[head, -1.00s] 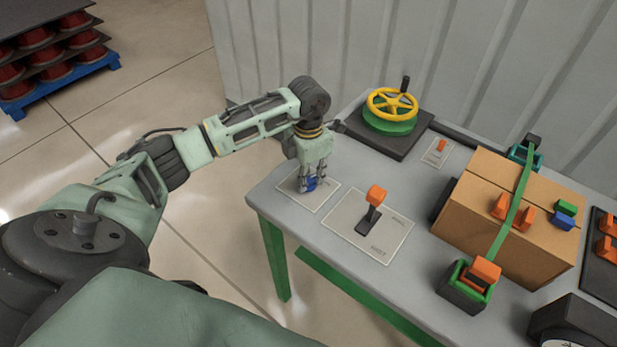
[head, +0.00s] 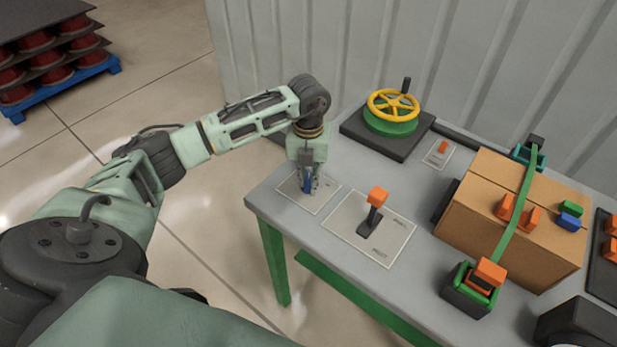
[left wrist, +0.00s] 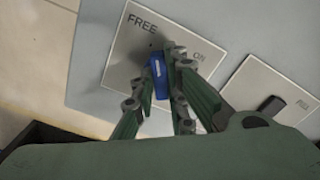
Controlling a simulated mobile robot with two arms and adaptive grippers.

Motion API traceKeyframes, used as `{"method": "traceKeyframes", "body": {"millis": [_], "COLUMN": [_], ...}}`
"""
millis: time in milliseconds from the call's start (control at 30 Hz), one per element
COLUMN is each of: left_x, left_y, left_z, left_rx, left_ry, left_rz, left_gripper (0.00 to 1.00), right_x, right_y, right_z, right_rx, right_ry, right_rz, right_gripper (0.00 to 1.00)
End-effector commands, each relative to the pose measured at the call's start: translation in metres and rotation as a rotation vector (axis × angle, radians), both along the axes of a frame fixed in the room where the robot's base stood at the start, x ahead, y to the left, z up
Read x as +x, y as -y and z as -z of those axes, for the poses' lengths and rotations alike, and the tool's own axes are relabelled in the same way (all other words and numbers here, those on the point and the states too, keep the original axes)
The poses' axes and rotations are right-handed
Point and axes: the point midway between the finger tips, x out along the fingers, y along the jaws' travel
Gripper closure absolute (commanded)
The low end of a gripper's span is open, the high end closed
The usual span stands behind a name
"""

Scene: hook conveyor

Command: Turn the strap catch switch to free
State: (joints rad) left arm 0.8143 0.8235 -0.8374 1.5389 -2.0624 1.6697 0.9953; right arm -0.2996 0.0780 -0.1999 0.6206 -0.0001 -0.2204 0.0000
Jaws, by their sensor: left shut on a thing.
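The strap catch switch is a blue knob (head: 308,185) on a pale plate (head: 322,203) at the table's near left corner. In the left wrist view the plate (left wrist: 118,60) reads FREE at its upper left and ON at its right. The blue knob (left wrist: 159,78) shows there between the fingers, below and between the two words. Which word it points to I cannot tell. My left gripper (head: 307,188) reaches down from above and is shut on the knob. Its fingers (left wrist: 160,85) hide the knob's sides. My right gripper is not in view.
An orange-topped lever (head: 375,205) stands on a plate just right. Behind are a yellow handwheel (head: 392,105) and a small orange switch (head: 442,148). A cardboard box (head: 470,215) under a green strap (head: 516,215) fills the table's right part. A corrugated wall (head: 450,60) closes the back.

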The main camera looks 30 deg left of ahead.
Motion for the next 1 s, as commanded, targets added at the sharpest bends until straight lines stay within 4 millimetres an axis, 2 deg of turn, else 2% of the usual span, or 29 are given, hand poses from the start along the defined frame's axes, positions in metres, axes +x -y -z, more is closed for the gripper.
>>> {"method": "traceKeyframes", "body": {"millis": [400,967,1000], "left_x": [0.0012,0.0015,0.0016], "left_y": [-0.0009,-0.0009,-0.0008], "left_z": [-0.0021,-0.0023,-0.0022], "left_rx": [0.0,0.0,0.0], "left_ry": [0.004,0.005,0.005], "left_rz": [-0.202,-0.237,-0.237], "left_gripper": [1.0,1.0,0.87], "right_x": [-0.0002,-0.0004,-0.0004], "right_y": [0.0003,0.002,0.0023], "right_z": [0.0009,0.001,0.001], "right_rx": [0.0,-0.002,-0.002], "right_ry": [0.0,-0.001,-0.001], "right_rz": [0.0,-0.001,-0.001], "right_gripper": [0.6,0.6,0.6]}}
